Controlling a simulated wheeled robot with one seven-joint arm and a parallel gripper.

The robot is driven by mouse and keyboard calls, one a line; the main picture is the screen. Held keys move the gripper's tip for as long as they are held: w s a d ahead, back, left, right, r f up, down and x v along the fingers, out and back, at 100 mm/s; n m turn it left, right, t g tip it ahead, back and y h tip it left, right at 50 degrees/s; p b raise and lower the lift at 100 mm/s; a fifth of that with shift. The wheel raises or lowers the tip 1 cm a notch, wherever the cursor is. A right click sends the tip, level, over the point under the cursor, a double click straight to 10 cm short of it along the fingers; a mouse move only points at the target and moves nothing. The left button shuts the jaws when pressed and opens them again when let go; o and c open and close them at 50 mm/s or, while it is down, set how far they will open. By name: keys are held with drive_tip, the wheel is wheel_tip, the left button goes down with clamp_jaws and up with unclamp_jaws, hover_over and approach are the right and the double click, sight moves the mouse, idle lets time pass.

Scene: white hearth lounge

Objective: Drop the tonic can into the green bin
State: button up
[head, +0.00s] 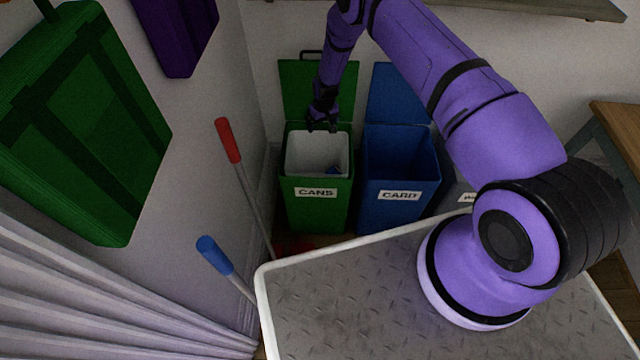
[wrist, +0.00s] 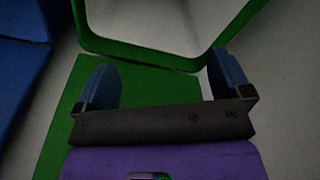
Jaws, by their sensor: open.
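The green bin (head: 317,203) is labelled CANS and stands against the wall with its green lid (head: 300,88) raised behind it. A pale liner (head: 301,152) lines its inside. A small blue thing (head: 332,170) shows low inside the bin; I cannot tell whether it is the tonic can. My gripper (head: 322,124) is over the back part of the bin's opening, near the lid. In the wrist view my gripper (wrist: 163,64) is open, with two blue pads wide apart and nothing between them. The green bin's rim (wrist: 140,50) shows past the fingers. No can is clearly visible elsewhere.
A blue bin (head: 395,205) labelled CARD stands right beside the green one, with a grey bin (head: 458,197) further right. A red-handled pole (head: 229,141) and a blue-handled pole (head: 214,255) lean at the left. Green (head: 85,125) and purple (head: 177,35) bags hang on the left wall.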

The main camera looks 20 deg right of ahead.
drive_tip(key=shift+s+r, duration=0.15)
drive_tip(key=shift+r, duration=1.05)
drive_tip(key=shift+s+r, duration=0.15)
drive_tip(key=shift+r, duration=1)
drive_tip(key=shift+s, duration=0.1)
